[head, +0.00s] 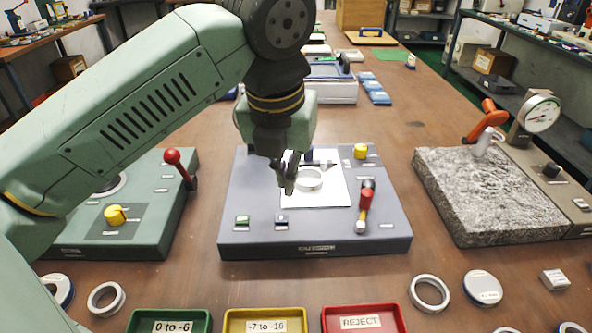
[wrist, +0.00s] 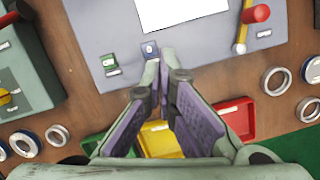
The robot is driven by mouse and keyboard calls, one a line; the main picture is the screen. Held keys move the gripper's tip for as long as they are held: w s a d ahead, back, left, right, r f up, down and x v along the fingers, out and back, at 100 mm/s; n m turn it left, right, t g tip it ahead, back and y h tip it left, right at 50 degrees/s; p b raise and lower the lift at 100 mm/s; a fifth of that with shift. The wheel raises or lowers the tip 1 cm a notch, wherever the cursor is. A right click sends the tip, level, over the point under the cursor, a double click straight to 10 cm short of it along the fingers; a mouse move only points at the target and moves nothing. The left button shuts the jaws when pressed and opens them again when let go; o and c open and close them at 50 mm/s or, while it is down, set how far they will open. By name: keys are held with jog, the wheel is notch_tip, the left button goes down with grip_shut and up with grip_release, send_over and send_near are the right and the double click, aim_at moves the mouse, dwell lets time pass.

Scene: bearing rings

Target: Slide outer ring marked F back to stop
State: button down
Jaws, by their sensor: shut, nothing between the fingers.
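A pale metal ring (head: 309,182) lies flat on the white plate (head: 325,198) of the grey fixture marked OUTSIDE (head: 312,249). No letter F is legible on it. My gripper (head: 288,188) is shut and empty, pointing down at the ring's left side. I cannot tell whether the fingertips touch the ring. A small dark block (head: 322,158) stands behind the ring, partly hidden by my gripper. In the wrist view my gripper (wrist: 165,60) points toward the fixture, and the white plate (wrist: 182,12) shows at the top. The ring is out of that view.
A red-handled lever (head: 366,199) stands right of the plate and a yellow knob (head: 361,151) behind it. A second fixture (head: 150,229) is at left, a granite block (head: 490,205) with a gauge at right. Trays (head: 265,312) and loose rings (head: 429,293) line the front.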

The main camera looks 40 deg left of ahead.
aim_at(301, 193)
jog(key=p+x, duration=0.1)
jog(key=x, duration=0.7)
jog(key=shift+w+d+f, duration=0.1)
jog(key=shift+f, duration=0.2)
jog(key=w, duration=0.1)
jog(key=w+a+p, duration=0.1)
jog(key=shift+w+r, duration=0.25)
jog(key=shift+w, duration=0.05)
jog(key=shift+w+a+f+p, duration=0.2)
jog(key=shift+w+p, duration=0.2)
jog(key=shift+w, duration=0.2)
jog(key=shift+w+a+f+b, duration=0.15)
jog(key=shift+w+a+b, duration=0.1)
jog(key=shift+w+b, duration=0.6)
jog(key=shift+w+a+b, duration=0.1)
jog(key=shift+b, duration=0.2)
